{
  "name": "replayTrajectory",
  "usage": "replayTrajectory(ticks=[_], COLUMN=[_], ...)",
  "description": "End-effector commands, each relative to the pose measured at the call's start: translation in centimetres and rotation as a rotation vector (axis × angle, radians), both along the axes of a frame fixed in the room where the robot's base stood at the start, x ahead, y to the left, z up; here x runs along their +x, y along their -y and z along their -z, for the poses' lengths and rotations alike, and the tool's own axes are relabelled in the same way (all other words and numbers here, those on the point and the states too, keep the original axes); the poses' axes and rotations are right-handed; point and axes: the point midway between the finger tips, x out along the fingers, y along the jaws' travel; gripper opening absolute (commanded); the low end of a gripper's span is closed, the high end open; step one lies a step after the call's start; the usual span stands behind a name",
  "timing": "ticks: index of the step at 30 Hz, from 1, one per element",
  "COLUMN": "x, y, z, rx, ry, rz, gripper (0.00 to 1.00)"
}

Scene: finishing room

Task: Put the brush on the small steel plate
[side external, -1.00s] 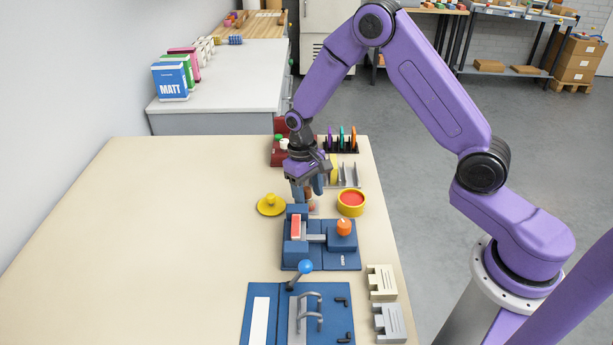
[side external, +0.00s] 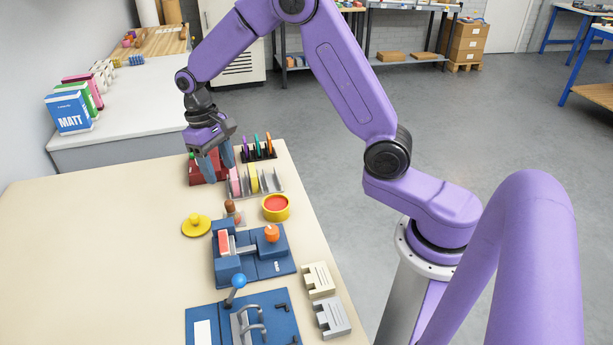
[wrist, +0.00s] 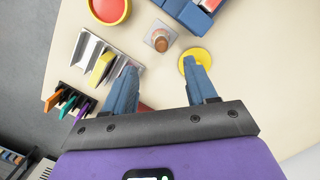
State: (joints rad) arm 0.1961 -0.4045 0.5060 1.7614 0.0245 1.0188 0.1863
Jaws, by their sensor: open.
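The brush, with a rounded brown handle (side external: 229,206), stands upright on the small steel plate (side external: 239,219), between the yellow lid and the round yellow tub. In the wrist view the brush's brown top (wrist: 161,44) shows over the grey square plate (wrist: 154,33). Its bristles are mostly hidden under the handle there. My gripper (side external: 220,164) is open and empty, raised above the table behind the brush. In the wrist view the brush is beyond and between the spread fingertips (wrist: 160,67), apart from both.
The yellow knobbed lid (side external: 196,226) and the yellow tub with a red top (side external: 275,207) flank the plate. A metal rack (side external: 268,184), a rack of coloured discs (side external: 258,150) and a red box (side external: 201,172) stand behind. A blue fixture (side external: 250,255) is in front. The table's left side is clear.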

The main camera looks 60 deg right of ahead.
Motion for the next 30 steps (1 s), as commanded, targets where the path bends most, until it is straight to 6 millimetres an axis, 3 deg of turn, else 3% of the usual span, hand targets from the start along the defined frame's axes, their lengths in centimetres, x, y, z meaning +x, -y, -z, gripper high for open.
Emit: replayTrajectory(ticks=[5, 15, 23, 30], x=[-2.4, -11.7, -19.7, -26.8], y=[-1.6, -4.4, -4.1, -2.2], z=[-1.4, -4.5, -5.8, -6.1], rx=[0.005, 0.028, 0.053, 0.081], ry=[0.018, 0.068, 0.103, 0.133], rz=[-0.102, -0.429, -0.681, -0.909], gripper=[0.57, 0.57, 0.57, 0.57])
